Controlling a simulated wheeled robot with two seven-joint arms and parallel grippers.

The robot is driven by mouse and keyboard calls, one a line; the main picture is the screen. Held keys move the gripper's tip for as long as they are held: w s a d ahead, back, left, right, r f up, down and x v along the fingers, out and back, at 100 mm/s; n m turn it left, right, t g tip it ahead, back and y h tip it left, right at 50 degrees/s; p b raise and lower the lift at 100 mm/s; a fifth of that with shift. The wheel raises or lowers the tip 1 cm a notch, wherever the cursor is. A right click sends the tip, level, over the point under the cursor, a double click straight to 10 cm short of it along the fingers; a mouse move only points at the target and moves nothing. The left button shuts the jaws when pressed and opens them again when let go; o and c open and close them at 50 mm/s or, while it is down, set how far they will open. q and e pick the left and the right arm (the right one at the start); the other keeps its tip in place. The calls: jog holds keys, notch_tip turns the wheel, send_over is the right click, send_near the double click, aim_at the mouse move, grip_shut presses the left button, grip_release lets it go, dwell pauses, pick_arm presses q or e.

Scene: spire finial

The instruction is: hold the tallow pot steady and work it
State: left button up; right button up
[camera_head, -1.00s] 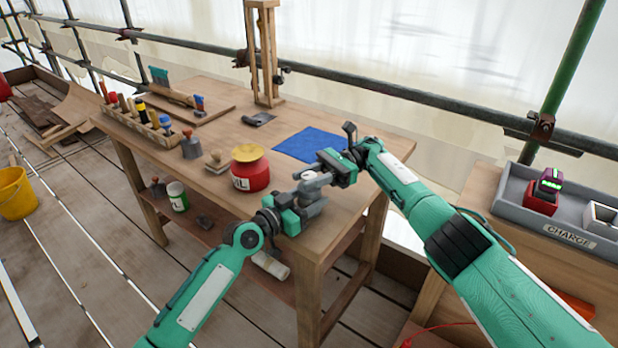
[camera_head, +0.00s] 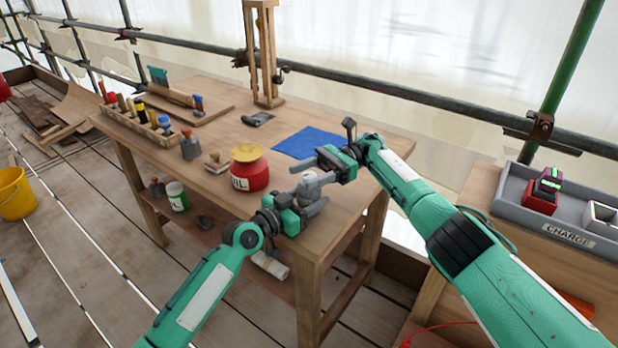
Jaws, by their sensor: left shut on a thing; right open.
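My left gripper (camera_head: 310,205) is low over the front right part of the wooden bench (camera_head: 225,125), shut on a small pale grey pot (camera_head: 313,182). Its jaws hide part of the pot, and I cannot tell whether the pot touches the bench top. I take this to be the tallow pot; no label on it can be read. My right gripper (camera_head: 332,162) is open, just above and behind the pot, with its jaws pointing left. I cannot tell whether a finger touches the pot.
A red pot (camera_head: 249,178) with a yellow top stands left of my grippers. A blue cloth (camera_head: 308,142) lies behind them. A wooden tool rack (camera_head: 140,125) and a wooden stand (camera_head: 264,60) are farther back. A grey charging tray (camera_head: 560,232) is at right.

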aim_at(309, 174)
notch_tip(309, 174, up, 9)
jog(key=shift+f, duration=0.1)
dwell(0.4)
jog(key=f+m+t, duration=0.1)
jog(key=f, duration=0.1)
jog(key=d+f+m+t+y, duration=0.1)
jog(key=f+t, duration=0.1)
jog(key=f+m+t, duration=0.1)
jog(key=f+m, duration=0.1)
jog(key=shift+w+d+t+y, duration=0.2)
jog(key=shift+d+t+y, duration=0.2)
jog(key=d+f+m+t, duration=0.1)
jog(key=d+m+t, duration=0.1)
jog(key=t, duration=0.1)
jog(key=s+d+f+m+t, duration=0.1)
jog(key=d+f+m+t, duration=0.1)
jog(key=t, duration=0.1)
jog(key=s+d+f+m+t, duration=0.1)
jog(key=d+f+m+t, duration=0.1)
jog(key=t, duration=0.1)
jog(key=shift+s, duration=0.2)
jog(key=s+d+m+t, duration=0.2)
jog(key=s+d+t, duration=0.1)
jog(key=t, duration=0.1)
jog(key=x, duration=1.1)
jog(key=shift+w+a+r, duration=0.25)
jog(key=shift+a, duration=0.1)
